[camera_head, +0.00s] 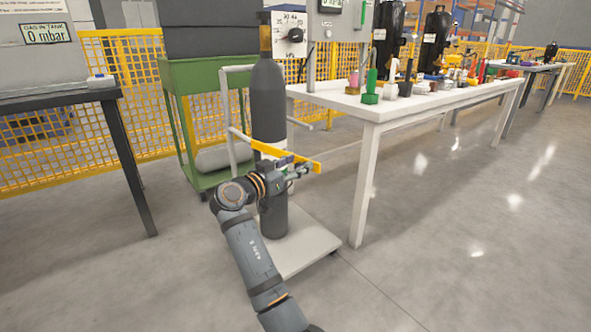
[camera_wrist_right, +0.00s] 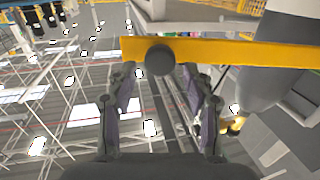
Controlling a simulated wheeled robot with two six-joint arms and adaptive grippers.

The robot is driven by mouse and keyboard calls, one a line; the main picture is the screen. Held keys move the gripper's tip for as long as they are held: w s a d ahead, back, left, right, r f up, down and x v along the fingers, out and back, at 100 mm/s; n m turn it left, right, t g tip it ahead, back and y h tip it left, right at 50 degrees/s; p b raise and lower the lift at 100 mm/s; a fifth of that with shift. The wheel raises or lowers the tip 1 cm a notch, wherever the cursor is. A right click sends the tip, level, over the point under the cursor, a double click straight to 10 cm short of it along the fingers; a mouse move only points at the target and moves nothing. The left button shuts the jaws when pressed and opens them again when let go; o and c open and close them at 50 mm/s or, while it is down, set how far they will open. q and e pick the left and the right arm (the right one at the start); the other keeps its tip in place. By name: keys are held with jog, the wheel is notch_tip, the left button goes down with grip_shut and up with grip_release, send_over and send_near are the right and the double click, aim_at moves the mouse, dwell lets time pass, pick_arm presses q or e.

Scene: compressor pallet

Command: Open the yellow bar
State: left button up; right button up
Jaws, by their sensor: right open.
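The yellow bar (camera_head: 265,148) runs level across the front of the dark gas cylinder (camera_head: 268,100) on the white trolley. In the right wrist view the yellow bar (camera_wrist_right: 250,53) crosses the upper picture, with a round dark knob (camera_wrist_right: 159,60) near its left end. My right gripper (camera_head: 298,170) is at the bar, close to its right end. In the wrist view its open fingers (camera_wrist_right: 159,72) stand to either side of the knob. I cannot tell whether they touch it. My left gripper is not in view.
The trolley's white base (camera_head: 308,246) stands on the floor under the cylinder. A white table (camera_head: 375,110) with several tools is at the right, a green cart (camera_head: 190,80) behind left, a dark-legged table (camera_head: 60,98) at far left. The floor at right front is clear.

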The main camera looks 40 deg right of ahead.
notch_tip(320, 180, up, 9)
jog(key=shift+f, duration=0.2)
dwell(0.5)
